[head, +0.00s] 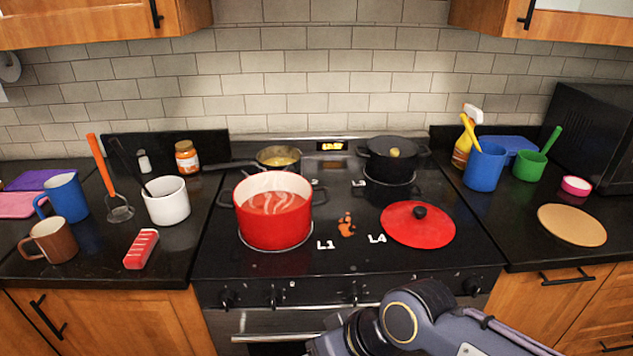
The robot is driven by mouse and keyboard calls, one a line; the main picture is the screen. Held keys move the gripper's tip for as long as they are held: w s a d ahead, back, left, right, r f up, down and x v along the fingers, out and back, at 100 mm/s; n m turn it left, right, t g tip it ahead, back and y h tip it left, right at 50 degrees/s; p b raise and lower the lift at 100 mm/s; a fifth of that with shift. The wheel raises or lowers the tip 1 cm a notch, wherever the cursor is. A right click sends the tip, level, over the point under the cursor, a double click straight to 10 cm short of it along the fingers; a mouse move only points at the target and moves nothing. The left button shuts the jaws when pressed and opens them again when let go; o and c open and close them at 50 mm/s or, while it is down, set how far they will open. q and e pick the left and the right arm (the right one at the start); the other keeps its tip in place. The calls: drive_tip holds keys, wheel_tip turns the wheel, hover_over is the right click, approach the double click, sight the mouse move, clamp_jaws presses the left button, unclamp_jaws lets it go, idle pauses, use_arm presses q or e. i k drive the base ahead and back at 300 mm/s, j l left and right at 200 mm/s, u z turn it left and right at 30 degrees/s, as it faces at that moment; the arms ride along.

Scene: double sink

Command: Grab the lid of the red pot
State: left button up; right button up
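The red pot (272,222) stands without a lid on the front left of the black stove, with red contents showing inside. A round red lid (410,232) with a black knob (420,212) lies on the front right of the stove, beside the L4 mark and apart from the pot. An arm of mine comes in from the lower right, in front of the stove and below the lid. Its gripper is out of view or hidden, so I cannot see its fingers. My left gripper is not in view.
A pan (278,158) and a black pot (393,160) stand at the back of the stove. An orange spill (346,224) lies between the red pot and the lid. A white pot (168,201) is on the left counter; a tan disc (572,224) and blue container (484,167) are on the right.

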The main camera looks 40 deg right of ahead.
sight(414, 224)
drive_tip(key=z, duration=1.95)
